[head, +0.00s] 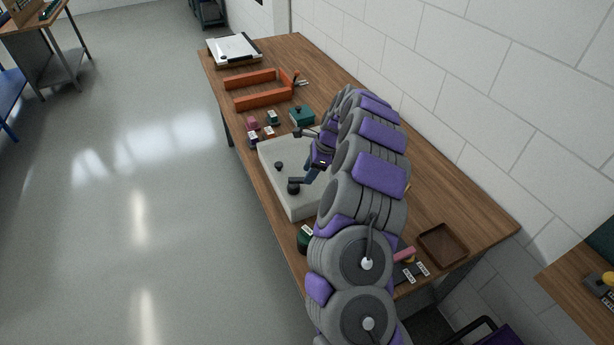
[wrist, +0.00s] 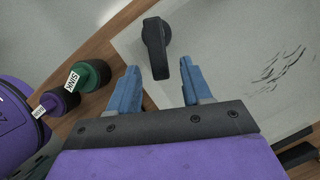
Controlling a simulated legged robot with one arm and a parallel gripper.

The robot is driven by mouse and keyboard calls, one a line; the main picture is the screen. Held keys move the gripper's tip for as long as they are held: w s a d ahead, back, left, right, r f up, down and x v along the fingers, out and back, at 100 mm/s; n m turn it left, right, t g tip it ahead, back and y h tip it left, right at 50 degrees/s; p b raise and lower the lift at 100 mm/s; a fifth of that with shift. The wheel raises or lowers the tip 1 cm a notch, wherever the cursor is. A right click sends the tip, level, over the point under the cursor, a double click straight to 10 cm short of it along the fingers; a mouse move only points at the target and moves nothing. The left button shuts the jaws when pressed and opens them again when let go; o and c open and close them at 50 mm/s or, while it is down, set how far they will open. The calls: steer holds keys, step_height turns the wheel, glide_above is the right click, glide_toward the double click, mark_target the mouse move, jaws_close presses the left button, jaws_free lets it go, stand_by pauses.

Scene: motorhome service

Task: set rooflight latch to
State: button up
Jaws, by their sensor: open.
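A black rotary latch (wrist: 155,40) with a round base and a long handle sits on a pale grey panel (wrist: 225,45) in the wrist view. Its handle reaches down between the fingers of my gripper (wrist: 161,68). The blue fingers are open, one on each side of the handle, with a visible gap on both sides. In the head view the pale panel (head: 300,207) lies on the wooden bench, with a black knob (head: 293,188) close to my gripper and a smaller black knob (head: 279,166) farther back. My arm hides the panel's right side.
A green cylinder labelled SINK (wrist: 90,75) and a purple one (wrist: 60,101) stand left of the panel. An orange frame (head: 262,91), a teal box (head: 302,116) and small labelled blocks lie farther back on the bench (head: 450,195). A brown tray (head: 442,243) is at the near right.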

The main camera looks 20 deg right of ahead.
mark_target(300, 183)
steer(key=shift+x, duration=1.1)
steer(key=shift+c, duration=0.5)
